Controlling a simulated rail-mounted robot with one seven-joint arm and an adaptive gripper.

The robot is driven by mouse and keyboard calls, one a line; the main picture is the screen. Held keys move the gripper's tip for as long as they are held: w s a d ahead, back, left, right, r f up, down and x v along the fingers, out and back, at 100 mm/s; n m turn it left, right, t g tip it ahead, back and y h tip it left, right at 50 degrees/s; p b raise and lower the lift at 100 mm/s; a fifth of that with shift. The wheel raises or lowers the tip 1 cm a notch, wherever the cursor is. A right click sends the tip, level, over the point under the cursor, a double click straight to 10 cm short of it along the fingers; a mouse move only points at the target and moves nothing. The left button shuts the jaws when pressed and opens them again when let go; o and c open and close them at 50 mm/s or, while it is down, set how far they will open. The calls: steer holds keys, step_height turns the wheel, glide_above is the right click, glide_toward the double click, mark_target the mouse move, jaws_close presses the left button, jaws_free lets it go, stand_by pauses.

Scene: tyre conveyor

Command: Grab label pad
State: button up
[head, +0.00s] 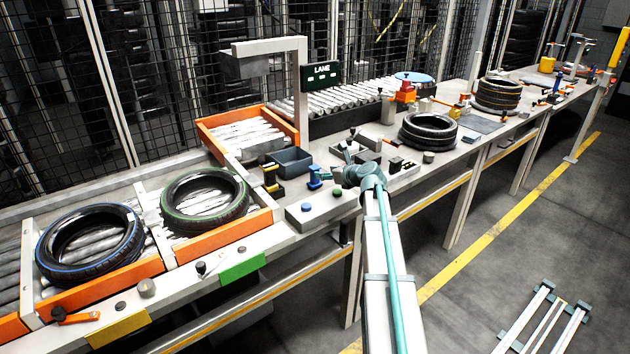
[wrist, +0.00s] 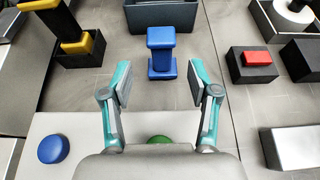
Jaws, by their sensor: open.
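No object is clearly marked as the label pad, and I cannot tell which one it is. A blue, spool-shaped piece (wrist: 161,52) stands ahead of my gripper (wrist: 160,82), in line with the gap between the fingers. It also shows in the head view (head: 314,177), just left of my gripper's end. A black block with a red top (wrist: 252,64) lies to the right of the fingers in the wrist view. My gripper is open, with nothing between its fingertips. In the head view my arm partly hides the bench around the gripper.
A dark bin (wrist: 162,17) lies beyond the blue piece. A black and yellow piece (wrist: 78,40) stands to the left. A panel with blue (wrist: 53,149) and green (wrist: 159,140) buttons lies beneath my gripper. Tyres (head: 205,200) rest on the conveyor at left.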

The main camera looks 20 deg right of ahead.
steer(key=x, duration=0.8)
steer(key=shift+w+f+p, duration=0.2)
steer(key=shift+f+p, duration=0.1)
steer(key=shift+p, duration=0.05)
jaws_close()
